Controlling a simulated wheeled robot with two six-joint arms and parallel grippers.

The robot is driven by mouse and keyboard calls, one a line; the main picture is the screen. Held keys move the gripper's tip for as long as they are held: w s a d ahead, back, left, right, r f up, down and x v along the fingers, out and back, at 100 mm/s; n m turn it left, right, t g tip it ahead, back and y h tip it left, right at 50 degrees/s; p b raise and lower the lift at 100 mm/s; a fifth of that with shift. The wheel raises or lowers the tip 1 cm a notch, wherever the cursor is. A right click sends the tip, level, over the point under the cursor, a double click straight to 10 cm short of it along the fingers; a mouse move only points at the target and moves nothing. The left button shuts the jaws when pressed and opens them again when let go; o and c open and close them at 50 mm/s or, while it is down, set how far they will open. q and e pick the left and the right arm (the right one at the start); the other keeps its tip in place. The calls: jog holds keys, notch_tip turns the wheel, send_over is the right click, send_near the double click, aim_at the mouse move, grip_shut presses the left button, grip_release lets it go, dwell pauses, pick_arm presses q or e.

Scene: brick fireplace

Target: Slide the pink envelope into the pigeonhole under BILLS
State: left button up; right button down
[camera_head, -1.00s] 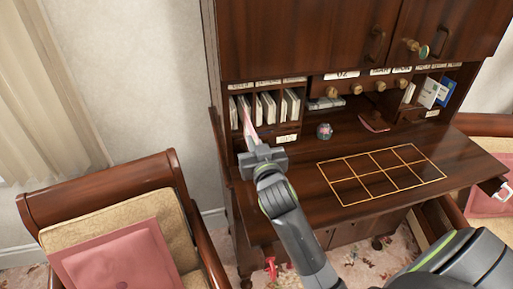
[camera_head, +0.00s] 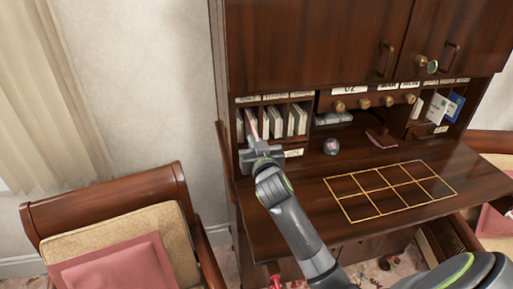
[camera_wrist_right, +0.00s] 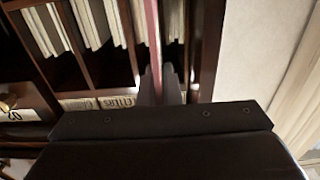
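The pink envelope (camera_head: 252,122) shows edge-on as a thin upright strip at the leftmost pigeonhole of the desk. My right gripper (camera_head: 259,146) is shut on its near end, just in front of the opening. In the right wrist view, the envelope (camera_wrist_right: 153,38) runs from between the fingers (camera_wrist_right: 160,88) into a slot between a divider and the side wall. How deep it reaches is hidden. The small label strip (camera_head: 275,97) above the left pigeonholes is too small to read, so I cannot tell which says BILLS. My left gripper is not in view.
White envelopes (camera_head: 290,120) stand in the neighbouring pigeonholes. A small round jar (camera_head: 331,146) and a gold-lined grid (camera_head: 390,190) are on the writing surface. Another pink item (camera_head: 382,139) lies further right. A cushioned chair (camera_head: 120,225) stands at the left.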

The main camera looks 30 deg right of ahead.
aim_at(249, 129)
jog(key=shift+b+x, duration=1.4)
jog(key=shift+x, duration=2.3)
jog(key=shift+f, duration=0.1)
jog(key=c, duration=1.5)
grip_release()
jog(key=shift+c, duration=0.2)
jog(key=shift+s+a+f, duration=0.1)
jog(key=shift+s+a, duration=0.05)
jog(key=shift+s, duration=0.35)
jog(key=b+v, duration=0.4)
jog(key=v, duration=1.2)
jog(key=shift+s, duration=0.2)
